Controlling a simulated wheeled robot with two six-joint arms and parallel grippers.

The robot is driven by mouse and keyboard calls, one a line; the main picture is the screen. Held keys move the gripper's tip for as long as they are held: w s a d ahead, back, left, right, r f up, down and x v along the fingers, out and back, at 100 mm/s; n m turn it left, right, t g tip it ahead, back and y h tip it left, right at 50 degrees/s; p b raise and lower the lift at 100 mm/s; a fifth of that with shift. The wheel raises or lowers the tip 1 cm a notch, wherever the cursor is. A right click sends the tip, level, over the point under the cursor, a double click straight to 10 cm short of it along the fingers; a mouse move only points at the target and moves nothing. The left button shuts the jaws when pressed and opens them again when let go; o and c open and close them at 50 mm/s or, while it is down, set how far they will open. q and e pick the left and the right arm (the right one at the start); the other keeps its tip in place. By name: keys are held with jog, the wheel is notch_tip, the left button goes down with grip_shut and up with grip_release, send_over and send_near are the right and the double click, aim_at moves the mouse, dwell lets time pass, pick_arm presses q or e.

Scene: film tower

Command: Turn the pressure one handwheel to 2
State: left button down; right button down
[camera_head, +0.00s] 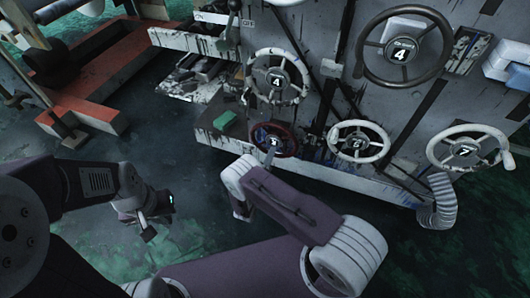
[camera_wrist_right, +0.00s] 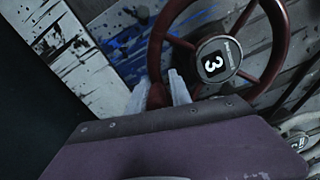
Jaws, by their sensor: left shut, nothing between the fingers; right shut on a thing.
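A dark red handwheel (camera_wrist_right: 215,62) fills the upper part of the right wrist view. Its dark hub plate shows a tilted white 3 with small lettering that I cannot read clearly. In the head view the same red handwheel (camera_head: 274,142) sits low on the grey machine panel. My right gripper (camera_wrist_right: 162,92) is shut on the lower left of its rim, with a pale finger on each side. In the head view my own right arm mostly hides this grip. My left gripper (camera_head: 150,215) is shut and empty, well left of the wheel above the dark floor.
A white wheel marked 4 (camera_head: 276,82) is above the red one. A green block (camera_head: 223,118) lies on the ledge at left.

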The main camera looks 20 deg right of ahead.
jog(key=shift+s+d+f+n+p, duration=0.15)
jog(key=shift+s+d+f+n, duration=0.05)
jog(key=shift+s+d+n, duration=0.45)
jog(key=shift+s+d+f+n+p, duration=0.15)
jog(key=shift+s+d+n, duration=0.25)
jog(key=shift+n, duration=0.35)
jog(key=shift+d, duration=0.15)
jog(key=c, duration=1.3)
grip_release()
jog(key=shift+w, duration=0.1)
jog(key=shift+w+r, duration=0.15)
jog(key=p+v, duration=0.3)
jog(key=v, duration=0.6)
jog(key=shift+p, duration=0.35)
